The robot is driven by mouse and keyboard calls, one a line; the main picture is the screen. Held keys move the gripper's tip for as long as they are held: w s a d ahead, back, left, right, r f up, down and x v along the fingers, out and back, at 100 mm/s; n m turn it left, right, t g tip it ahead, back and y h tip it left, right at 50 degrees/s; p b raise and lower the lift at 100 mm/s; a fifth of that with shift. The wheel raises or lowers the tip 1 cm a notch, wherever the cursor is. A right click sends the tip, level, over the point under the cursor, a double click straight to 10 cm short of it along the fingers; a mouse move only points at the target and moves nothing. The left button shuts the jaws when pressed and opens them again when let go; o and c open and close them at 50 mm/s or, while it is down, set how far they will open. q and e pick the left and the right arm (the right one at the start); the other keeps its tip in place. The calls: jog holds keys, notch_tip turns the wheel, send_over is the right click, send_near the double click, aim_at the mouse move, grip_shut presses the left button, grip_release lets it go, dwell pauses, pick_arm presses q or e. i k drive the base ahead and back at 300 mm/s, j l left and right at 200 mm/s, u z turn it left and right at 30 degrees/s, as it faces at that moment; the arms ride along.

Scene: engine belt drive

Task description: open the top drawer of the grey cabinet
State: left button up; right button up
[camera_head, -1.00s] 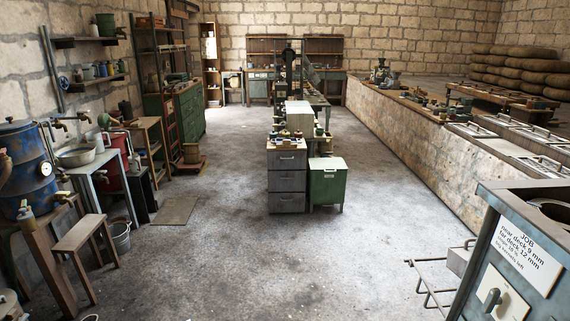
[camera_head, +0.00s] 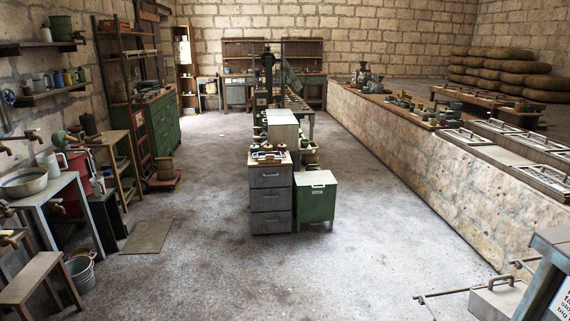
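The grey cabinet (camera_head: 270,196) stands upright in the middle of the room, some distance ahead of me, with its front facing me. It has 3 stacked drawers with pale handles. The top drawer (camera_head: 270,178) looks shut, flush with the drawers below. Several small items sit on the cabinet's top. Neither of my grippers is in view.
A green cabinet (camera_head: 315,199) stands right beside the grey one. The concrete floor (camera_head: 240,275) in front is clear. A metal sheet (camera_head: 147,236), a bucket (camera_head: 80,270) and a wooden stool (camera_head: 35,280) are at left. A stone wall (camera_head: 440,180) runs along the right.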

aim_at(280, 176)
jog(key=i+j+u, duration=0.1)
jog(key=i+u, duration=0.35)
jog(key=i, duration=1.75)
